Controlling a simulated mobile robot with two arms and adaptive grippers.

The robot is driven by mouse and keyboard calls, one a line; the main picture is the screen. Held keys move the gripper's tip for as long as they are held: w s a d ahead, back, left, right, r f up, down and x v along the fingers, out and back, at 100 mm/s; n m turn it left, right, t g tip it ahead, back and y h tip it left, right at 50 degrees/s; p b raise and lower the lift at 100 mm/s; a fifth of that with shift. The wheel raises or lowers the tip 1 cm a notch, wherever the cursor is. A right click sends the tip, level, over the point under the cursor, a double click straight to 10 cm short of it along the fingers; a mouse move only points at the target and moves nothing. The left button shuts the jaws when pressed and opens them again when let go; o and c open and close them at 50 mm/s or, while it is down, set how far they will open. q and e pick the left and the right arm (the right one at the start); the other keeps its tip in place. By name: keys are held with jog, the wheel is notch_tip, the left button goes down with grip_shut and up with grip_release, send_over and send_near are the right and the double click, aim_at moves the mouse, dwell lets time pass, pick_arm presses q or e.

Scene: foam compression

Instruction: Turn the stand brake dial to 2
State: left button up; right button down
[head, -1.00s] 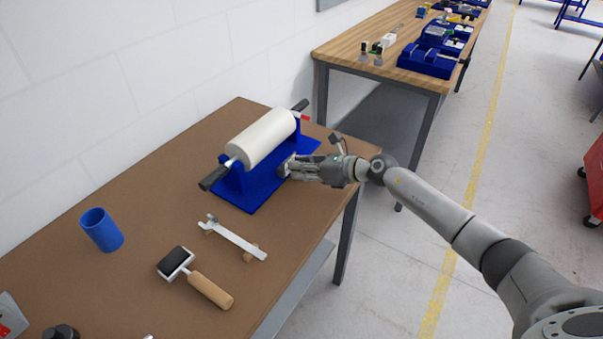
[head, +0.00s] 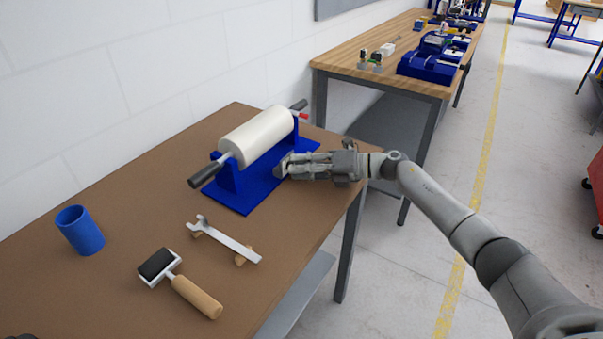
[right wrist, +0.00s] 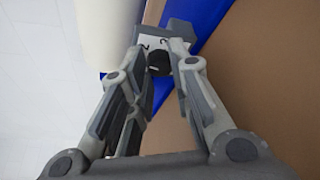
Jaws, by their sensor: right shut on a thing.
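The blue stand (head: 240,197) sits on the brown table and carries a white foam roll (head: 258,137) with dark handles at both ends. My right gripper (head: 284,169) reaches in from the right to the front side of the stand, low beside its base. In the right wrist view, the gripper (right wrist: 161,64) is shut on the dark brake dial (right wrist: 159,60). The dial sits on a pale face with small printed digits, one of which looks like a 2. The fingers hide part of the dial, and I cannot read its pointer.
A blue cup (head: 80,231), a wrench-like tool (head: 226,239) on wooden rests and a hand roller with a wooden handle (head: 196,297) lie on the table (head: 125,190) nearer me. A second bench (head: 345,55) with blue fixtures stands behind. A white wall borders the left.

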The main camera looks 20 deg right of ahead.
jog(key=shift+m+y+b, duration=0.5)
jog(key=shift+m+b, duration=0.1)
jog(key=shift+m, duration=0.3)
jog(key=shift+d, duration=0.1)
jog(key=c, duration=1.3)
grip_release()
jog(key=shift+f, duration=0.1)
jog(key=shift+s+d, duration=0.15)
jog(key=shift+d, duration=0.15)
jog(key=v, duration=0.7)
jog(key=shift+d, duration=0.1)
